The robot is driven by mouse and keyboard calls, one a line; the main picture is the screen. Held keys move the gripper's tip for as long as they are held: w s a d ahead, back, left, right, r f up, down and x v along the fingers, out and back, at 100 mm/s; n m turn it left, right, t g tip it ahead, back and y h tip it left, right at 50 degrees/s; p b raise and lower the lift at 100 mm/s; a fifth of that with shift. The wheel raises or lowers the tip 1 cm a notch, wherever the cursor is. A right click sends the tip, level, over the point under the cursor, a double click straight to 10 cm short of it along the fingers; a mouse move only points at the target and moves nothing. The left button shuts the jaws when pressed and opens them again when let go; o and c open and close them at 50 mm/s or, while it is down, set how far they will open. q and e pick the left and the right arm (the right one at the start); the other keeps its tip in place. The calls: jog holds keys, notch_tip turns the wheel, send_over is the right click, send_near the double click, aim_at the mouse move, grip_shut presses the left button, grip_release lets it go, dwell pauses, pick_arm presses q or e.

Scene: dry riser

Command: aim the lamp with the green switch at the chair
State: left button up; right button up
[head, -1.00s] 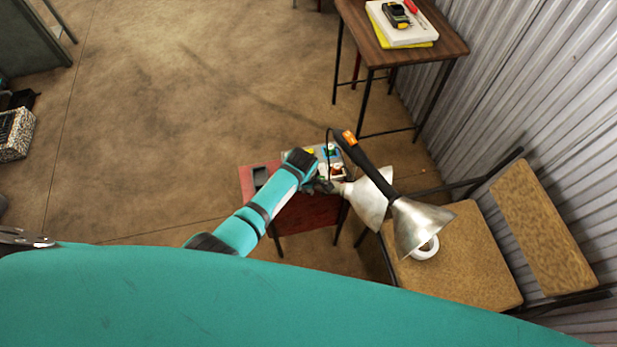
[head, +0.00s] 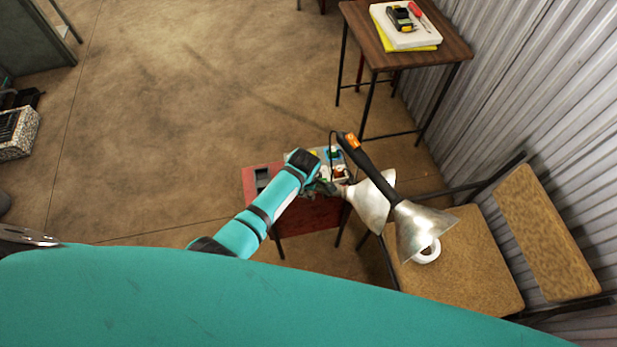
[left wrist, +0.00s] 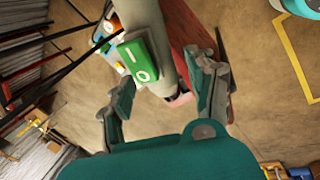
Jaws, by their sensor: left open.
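The lamp with the green switch has a pale shade (head: 372,206), partly hidden behind another lamp in the head view. In the left wrist view its green switch (left wrist: 143,62) sits on a grey body (left wrist: 148,22). My left gripper (head: 328,187) is beside this lamp's rear end. In the left wrist view the gripper (left wrist: 163,98) is open, with the lamp body between or just beyond its fingers; contact cannot be told. The chair (head: 472,262) has a tan wooden seat and backrest, at the right. My right gripper is not in view.
A second lamp with an orange switch (head: 352,142) and metal shade (head: 424,228) overhangs the chair seat. A red table (head: 308,212) holds small items. A brown table (head: 448,45) stands behind. Corrugated wall (head: 550,110) bounds the right.

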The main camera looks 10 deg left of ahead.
pick_arm(q)
jog(key=v, duration=1.1)
jog(key=shift+s, duration=0.1)
jog(key=s+a+f+m+g, duration=0.1)
jog(key=s+a+f+m, duration=0.15)
jog(key=s+f, duration=0.4)
jog(key=s+a+f+m, duration=0.1)
jog(key=s+f+m, duration=0.3)
jog(key=f, duration=0.5)
jog(key=s+a+f+m+g, duration=0.1)
jog(key=s+f+m, duration=0.35)
jog(key=f, duration=0.35)
jog(key=s+a+f+m, duration=0.2)
jog(key=s+f+m, duration=0.1)
jog(key=s, duration=0.5)
jog(key=s+a+f+m, duration=0.3)
jog(key=s+f, duration=0.1)
jog(key=s, duration=0.4)
jog(key=s+a+f+m+b, duration=0.1)
jog(key=s+a+f+m, duration=0.2)
jog(key=s, duration=0.6)
jog(key=shift+f+g, duration=0.3)
jog(key=shift+f, duration=0.25)
jog(key=shift+d, duration=0.1)
